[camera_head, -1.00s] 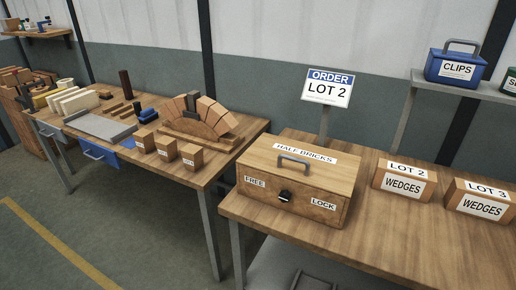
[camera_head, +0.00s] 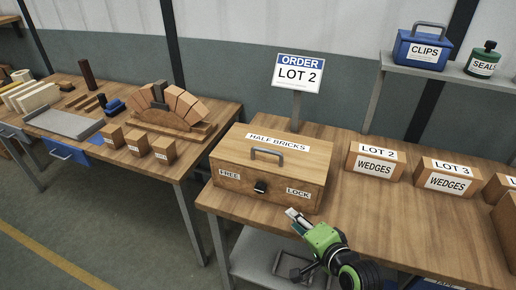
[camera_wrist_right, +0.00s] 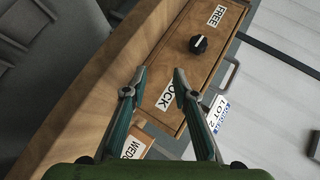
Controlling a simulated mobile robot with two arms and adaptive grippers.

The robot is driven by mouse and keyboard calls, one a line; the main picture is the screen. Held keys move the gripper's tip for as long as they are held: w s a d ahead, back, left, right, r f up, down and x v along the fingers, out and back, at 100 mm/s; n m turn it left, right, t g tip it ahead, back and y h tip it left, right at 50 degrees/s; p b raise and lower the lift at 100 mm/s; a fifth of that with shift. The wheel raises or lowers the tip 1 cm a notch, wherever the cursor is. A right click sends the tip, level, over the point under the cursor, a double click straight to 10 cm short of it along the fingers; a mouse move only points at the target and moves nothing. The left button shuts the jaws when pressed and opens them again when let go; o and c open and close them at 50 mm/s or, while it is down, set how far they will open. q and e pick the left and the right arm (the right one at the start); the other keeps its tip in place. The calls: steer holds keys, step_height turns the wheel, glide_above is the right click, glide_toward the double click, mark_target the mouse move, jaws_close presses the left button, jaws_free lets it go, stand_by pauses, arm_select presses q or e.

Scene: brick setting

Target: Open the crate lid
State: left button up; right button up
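The wooden crate (camera_head: 255,203) labelled HALF BRICKS stands on the right-hand table, and its lid (camera_head: 303,157) is down. A grey handle (camera_head: 267,153) sits on the lid. A dark knob (camera_head: 260,187) is on the front between the labels FREE and LOCK; I cannot tell which way it is turned. My right gripper (camera_head: 294,217) is in front of the crate's lower right corner, apart from the knob. In the right wrist view my right gripper (camera_wrist_right: 160,72) is open and empty, with the knob (camera_wrist_right: 198,44) beyond its tips. My left gripper is out of view.
Boxes of wedges, LOT 2 (camera_head: 374,162) and LOT 3 (camera_head: 446,181), stand right of the crate. An ORDER LOT 2 sign (camera_head: 298,74) rises behind it. A blue CLIPS box (camera_head: 420,48) is on the shelf. A second table at left holds a brick arch (camera_head: 178,106).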

mark_target(267, 151)
steer(key=w+a+r+m+t+y, duration=0.25)
steer(key=w+r+m, duration=0.2)
steer(key=r, duration=0.85)
steer(key=shift+t+h, duration=0.25)
steer(key=shift+t, duration=0.1)
steer(key=x, duration=0.4)
steer(key=p+x, duration=0.1)
steer(key=x, duration=0.4)
steer(key=p+x, duration=0.1)
steer(key=x, duration=0.4)
steer(key=shift+w+d+f, duration=0.1)
steer(key=shift+f, duration=0.15)
jaws_close()
